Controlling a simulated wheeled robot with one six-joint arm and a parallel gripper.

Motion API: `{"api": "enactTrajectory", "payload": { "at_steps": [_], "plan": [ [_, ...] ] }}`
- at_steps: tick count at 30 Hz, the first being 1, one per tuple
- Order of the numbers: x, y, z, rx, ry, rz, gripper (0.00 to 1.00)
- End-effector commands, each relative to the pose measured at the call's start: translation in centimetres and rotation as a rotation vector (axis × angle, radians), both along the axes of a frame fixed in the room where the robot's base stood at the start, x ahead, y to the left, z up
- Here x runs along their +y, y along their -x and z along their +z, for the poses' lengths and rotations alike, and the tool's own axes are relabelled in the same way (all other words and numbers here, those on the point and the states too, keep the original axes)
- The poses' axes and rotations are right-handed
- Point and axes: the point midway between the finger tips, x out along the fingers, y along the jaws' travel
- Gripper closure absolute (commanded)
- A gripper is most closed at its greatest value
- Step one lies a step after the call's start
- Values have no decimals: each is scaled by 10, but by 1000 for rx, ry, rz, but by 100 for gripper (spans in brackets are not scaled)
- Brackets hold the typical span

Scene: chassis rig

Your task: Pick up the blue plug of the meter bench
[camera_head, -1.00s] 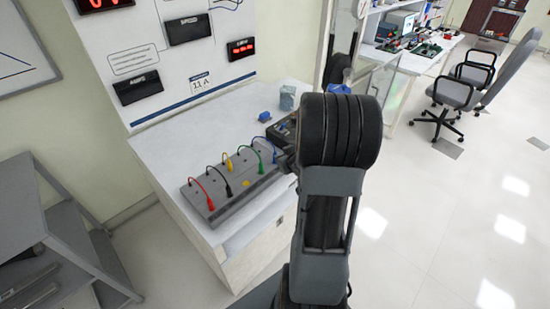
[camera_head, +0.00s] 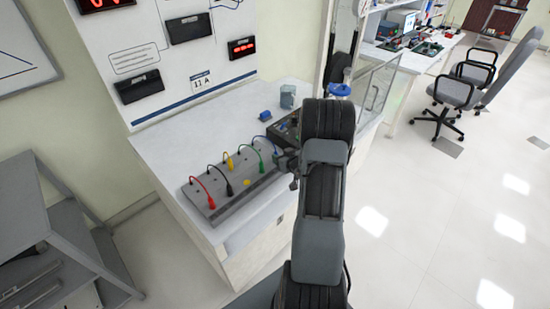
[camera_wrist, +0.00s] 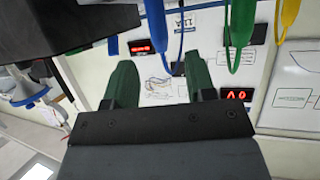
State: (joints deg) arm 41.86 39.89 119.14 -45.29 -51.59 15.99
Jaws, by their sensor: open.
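Coloured leads with plugs stand along a grey sloping board (camera_head: 236,203) on the white bench. The blue plug (camera_wrist: 156,25) shows at the top of the wrist view, upright, above and between the fingertips in the picture, with its thin blue lead beside it. In the head view, my wrist is at the board's right end.
The green plug (camera_wrist: 241,35) is right of the blue one in the wrist view, then the yellow plug (camera_wrist: 289,17). Black and red plugs (camera_head: 211,202) stand farther left on the board. A dark box (camera_head: 287,126) and a small blue block (camera_head: 265,116) sit behind.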

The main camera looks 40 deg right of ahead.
Motion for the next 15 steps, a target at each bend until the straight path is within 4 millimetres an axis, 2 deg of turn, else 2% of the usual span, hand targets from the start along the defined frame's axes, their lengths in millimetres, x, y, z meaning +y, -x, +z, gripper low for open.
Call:
{"api": "enactTrajectory", "payload": {
  "at_steps": [9, 15],
  "plan": [
    [-1, -36, -13, 0, 0, 2, 50],
    [-3, -47, -19, 0, 0, 0, 50]
  ]
}}
